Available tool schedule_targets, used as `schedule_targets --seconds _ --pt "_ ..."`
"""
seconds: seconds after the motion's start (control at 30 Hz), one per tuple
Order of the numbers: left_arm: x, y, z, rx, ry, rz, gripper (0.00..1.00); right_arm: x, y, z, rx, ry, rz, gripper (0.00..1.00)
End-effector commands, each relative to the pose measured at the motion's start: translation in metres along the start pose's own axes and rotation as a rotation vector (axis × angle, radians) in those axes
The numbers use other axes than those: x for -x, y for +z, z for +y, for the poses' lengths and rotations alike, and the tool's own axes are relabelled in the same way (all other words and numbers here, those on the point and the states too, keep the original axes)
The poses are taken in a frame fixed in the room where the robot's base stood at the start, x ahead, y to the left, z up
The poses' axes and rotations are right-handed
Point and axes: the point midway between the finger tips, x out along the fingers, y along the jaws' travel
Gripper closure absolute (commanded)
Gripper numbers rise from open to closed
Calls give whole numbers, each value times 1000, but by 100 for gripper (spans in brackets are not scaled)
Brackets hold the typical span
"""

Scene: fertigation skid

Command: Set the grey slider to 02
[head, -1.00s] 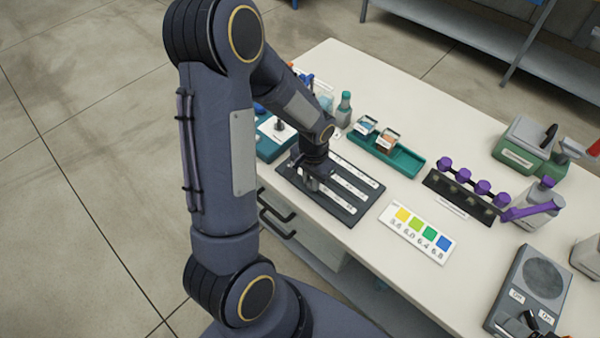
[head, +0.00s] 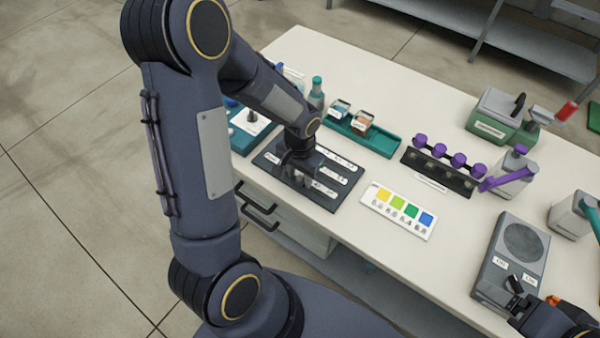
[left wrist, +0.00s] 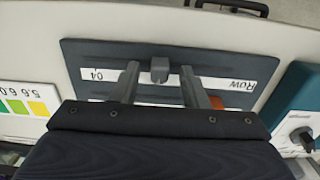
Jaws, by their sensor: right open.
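The dark slider panel (head: 322,199) lies on the bench with white label strips. In the left wrist view the panel (left wrist: 262,72) shows a strip reading "Row" and "04" upside down. The grey slider (left wrist: 159,70) is a small knob on this strip, between the two words. My left gripper (left wrist: 160,78) is open, with one finger on each side of the knob and a gap on both sides. In the head view my left gripper (head: 303,172) is low over the panel and hides the knob. My right gripper (head: 517,303) is at the lower right, beside a grey device.
The grey device (head: 516,262) has a round plate and a switch. A colour chart (head: 398,210) lies right of the panel. A teal tray (head: 378,140), a rack with purple knobs (head: 440,170) and a green box (head: 497,118) stand behind. A teal block (head: 240,139) is left of the panel.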

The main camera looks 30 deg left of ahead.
Motion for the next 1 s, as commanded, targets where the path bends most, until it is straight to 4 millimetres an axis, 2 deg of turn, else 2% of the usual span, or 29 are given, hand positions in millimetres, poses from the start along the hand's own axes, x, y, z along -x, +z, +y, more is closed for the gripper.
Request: schedule_targets --seconds 0.3,0.5,1.0 --pt "48 -2 0 0 0 8 60 2 -1 -1 0 0 0 20" --pt "72 -1 0 -1 1 4 60 2 -1 -1 0 0 0 20" --pt "77 0 0 0 0 2 60 2 -1 -1 0 0 0 20"
